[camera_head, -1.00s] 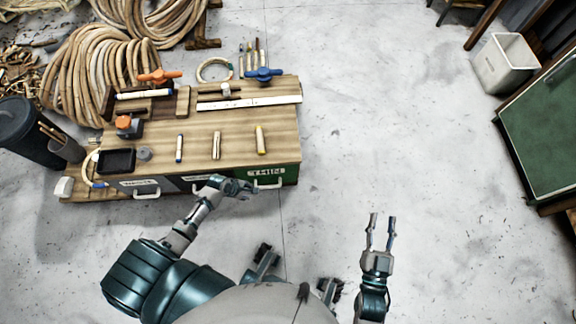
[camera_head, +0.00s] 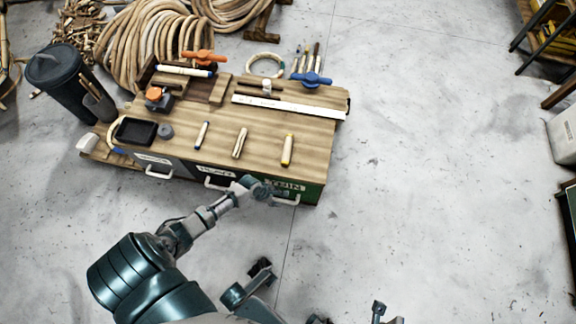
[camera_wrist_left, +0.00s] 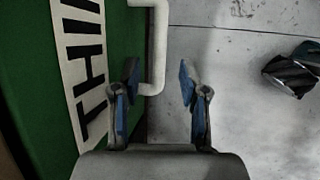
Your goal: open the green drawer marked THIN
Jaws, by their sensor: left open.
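The green drawer marked THIN (camera_head: 311,192) is at the right end of the wooden bench's front and looks shut. Its pale handle (camera_head: 287,201) is partly covered by my left gripper (camera_head: 270,192). In the left wrist view, the THIN label (camera_wrist_left: 82,70) runs along the green front. The handle (camera_wrist_left: 160,45) reaches down between the two blue-padded fingers of my left gripper (camera_wrist_left: 158,85). They are open, one on each side of the bar, with no grip on it. My right gripper (camera_head: 388,314) shows only its spread fingertips at the bottom edge.
The bench top (camera_head: 270,160) holds pens, a black tray (camera_head: 137,131), a white ruler (camera_head: 290,106) and clamps. Other drawers, including one marked WASTE, sit to the left. Rattan coils (camera_head: 150,45) lie behind. The floor (camera_head: 440,180) to the right is clear.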

